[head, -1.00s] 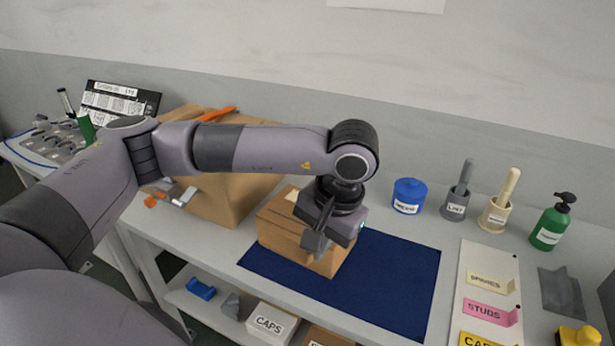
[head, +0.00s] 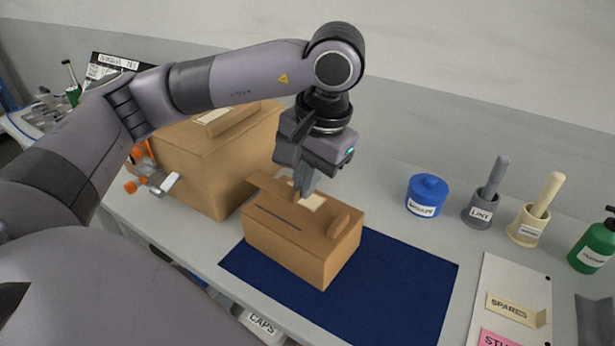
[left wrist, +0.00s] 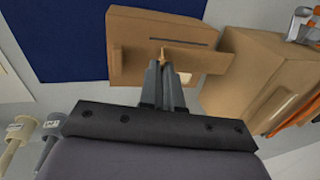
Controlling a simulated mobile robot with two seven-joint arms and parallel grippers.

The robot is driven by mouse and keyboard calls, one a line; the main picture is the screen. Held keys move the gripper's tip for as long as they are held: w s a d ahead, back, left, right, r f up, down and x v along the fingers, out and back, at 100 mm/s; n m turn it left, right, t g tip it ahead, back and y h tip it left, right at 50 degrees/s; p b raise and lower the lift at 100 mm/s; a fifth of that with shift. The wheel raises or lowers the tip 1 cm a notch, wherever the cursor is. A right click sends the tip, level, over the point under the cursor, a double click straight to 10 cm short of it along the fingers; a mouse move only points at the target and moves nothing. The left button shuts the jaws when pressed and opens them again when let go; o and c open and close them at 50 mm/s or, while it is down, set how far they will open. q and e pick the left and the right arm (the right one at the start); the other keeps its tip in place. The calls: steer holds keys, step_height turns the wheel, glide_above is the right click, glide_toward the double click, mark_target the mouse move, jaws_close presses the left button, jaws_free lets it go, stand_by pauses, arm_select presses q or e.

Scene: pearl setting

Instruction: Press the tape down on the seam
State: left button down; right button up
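A small brown cardboard box (head: 290,262) stands on a dark blue mat (head: 400,275). A brown strip that looks like the tape (head: 339,226) runs along its top, with the right end curled up and the left end sticking up past the edge. It also shows in the left wrist view (left wrist: 212,64). The seam under it is hidden. My left gripper (head: 303,196) points down at the middle of the strip, fingers together. In the left wrist view a small tan bit shows at the fingertips (left wrist: 162,60); I cannot tell whether they touch the strip. My right gripper is out of view.
A larger brown box (head: 205,170) stands close behind on the left, with orange-handled tools (head: 150,175) beside it. A blue pot (head: 427,196), two holders with handles and a green bottle (head: 597,245) stand at the back right. The mat's right part is clear.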

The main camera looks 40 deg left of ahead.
mark_target(303, 227)
arm_select(q)
steer(key=shift+f+b, duration=0.6)
steer(key=shift+f, duration=0.1)
steer(key=b+x, duration=0.2)
steer(key=x, duration=0.1)
steer(key=shift+d+b, duration=0.3)
steer(key=shift+r, duration=0.25)
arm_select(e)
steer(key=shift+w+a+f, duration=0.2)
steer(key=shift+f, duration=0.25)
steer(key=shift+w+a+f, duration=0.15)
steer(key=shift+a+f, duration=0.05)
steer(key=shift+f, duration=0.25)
arm_select(q)
steer(key=shift+f, duration=0.25)
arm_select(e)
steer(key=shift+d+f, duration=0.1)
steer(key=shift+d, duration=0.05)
arm_select(q)
steer(key=shift+d+x, duration=0.2)
steer(key=shift+x, duration=0.85)
steer(key=shift+f, duration=0.35)
steer(key=c, duration=1.3)
jaws_free()
